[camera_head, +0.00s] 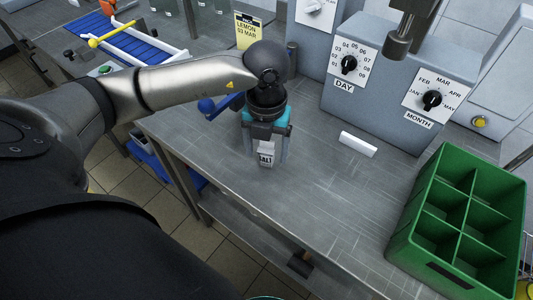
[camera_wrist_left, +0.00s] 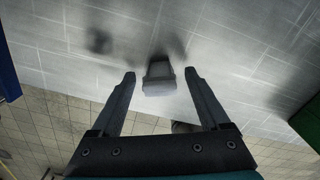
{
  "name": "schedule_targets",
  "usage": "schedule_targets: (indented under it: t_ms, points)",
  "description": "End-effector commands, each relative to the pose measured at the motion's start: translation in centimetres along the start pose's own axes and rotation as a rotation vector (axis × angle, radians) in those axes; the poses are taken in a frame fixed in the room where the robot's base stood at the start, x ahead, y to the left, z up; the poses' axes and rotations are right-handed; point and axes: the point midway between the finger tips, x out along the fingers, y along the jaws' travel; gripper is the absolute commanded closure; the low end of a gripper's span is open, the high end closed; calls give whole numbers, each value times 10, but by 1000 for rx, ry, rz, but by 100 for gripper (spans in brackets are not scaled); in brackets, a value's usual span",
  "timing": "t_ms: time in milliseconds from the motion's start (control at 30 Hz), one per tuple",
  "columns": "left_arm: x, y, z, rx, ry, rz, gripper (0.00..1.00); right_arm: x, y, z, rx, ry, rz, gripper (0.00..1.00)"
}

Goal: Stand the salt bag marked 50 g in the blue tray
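A small pale bag labelled SALT (camera_head: 265,157) stands on the steel table; no weight mark is readable on it. My left gripper (camera_head: 267,156) reaches down over the bag with a finger on either side. In the left wrist view the bag (camera_wrist_left: 159,80) sits between the open fingertips (camera_wrist_left: 159,74), with a gap on both sides. My right gripper is not in view. I cannot make out a blue tray for certain; a blue piece (camera_head: 150,163) shows low beside the table, partly hidden by my arm.
A green divided crate (camera_head: 402,220) stands at the right. Grey housings with DAY (camera_head: 348,65) and MONTH (camera_head: 432,100) dials stand behind. A white block (camera_head: 357,144) lies before them. A blue-handled part (camera_head: 208,106) is close behind my left gripper. The table centre is clear.

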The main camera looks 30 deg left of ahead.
Motion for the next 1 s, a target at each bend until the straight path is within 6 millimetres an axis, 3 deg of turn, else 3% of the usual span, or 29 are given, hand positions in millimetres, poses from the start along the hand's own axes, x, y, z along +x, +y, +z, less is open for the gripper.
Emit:
schedule_targets:
  t_ms: [67, 667, 1000]
  points:
    - [0, 0, 0, 0, 0, 0, 31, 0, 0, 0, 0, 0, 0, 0]
    - [-1, 0, 0, 0, 0, 0, 98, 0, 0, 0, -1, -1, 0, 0]
    - [-1, 0, 0, 0, -1, -1, 100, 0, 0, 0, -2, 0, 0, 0]
